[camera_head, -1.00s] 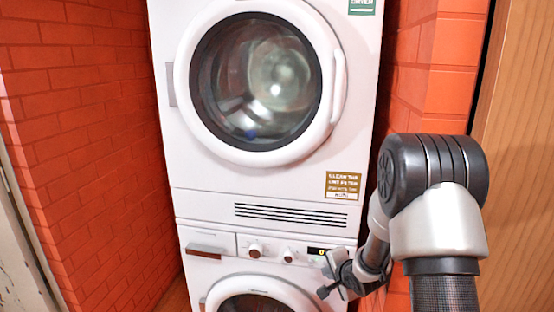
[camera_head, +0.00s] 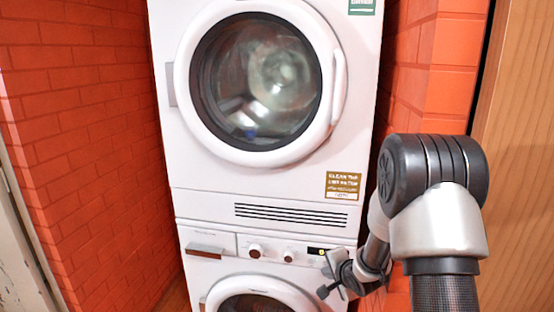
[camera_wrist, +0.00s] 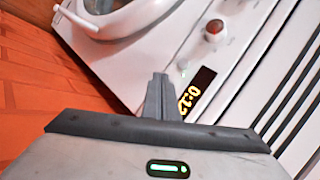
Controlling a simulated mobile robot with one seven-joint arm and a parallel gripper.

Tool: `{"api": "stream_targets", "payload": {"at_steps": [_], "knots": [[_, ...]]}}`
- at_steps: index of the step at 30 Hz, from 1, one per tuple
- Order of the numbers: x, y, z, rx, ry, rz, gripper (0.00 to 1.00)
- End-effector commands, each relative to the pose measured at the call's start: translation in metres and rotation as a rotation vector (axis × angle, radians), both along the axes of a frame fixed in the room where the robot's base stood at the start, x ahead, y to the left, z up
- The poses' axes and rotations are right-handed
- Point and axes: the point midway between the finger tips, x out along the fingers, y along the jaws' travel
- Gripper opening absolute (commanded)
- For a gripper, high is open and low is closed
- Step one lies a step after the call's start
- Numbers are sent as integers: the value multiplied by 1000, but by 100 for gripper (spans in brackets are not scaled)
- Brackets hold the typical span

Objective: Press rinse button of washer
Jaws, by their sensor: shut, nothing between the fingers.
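The white washer (camera_head: 220,272) is the lower machine of a stack, with its door at the bottom edge of the head view. Its control strip has two round knobs (camera_head: 255,250) and a dark lit display (camera_head: 318,251) at the right. In the wrist view the display (camera_wrist: 196,92) shows yellow digits, with a red-centred knob (camera_wrist: 214,28) beyond it. My gripper (camera_head: 326,277) is shut and empty at the strip's right end, below the display. Its fingertips (camera_wrist: 158,78) are beside the display in the wrist view. Contact with the panel cannot be told. I cannot make out a rinse button label.
A white dryer (camera_head: 180,150) stands on top of the washer, with a large round glass door (camera_head: 262,82) and a brown label (camera_head: 342,186). Red brick walls (camera_head: 80,130) flank the stack closely. A wooden panel (camera_head: 520,150) is at the far right.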

Motion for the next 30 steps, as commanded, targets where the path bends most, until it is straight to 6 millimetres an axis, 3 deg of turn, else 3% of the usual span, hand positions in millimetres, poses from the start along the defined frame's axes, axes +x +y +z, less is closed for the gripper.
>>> {"api": "stream_targets", "payload": {"at_steps": [30], "knots": [[11, -2, 0, 0, 0, 0, 0]]}}
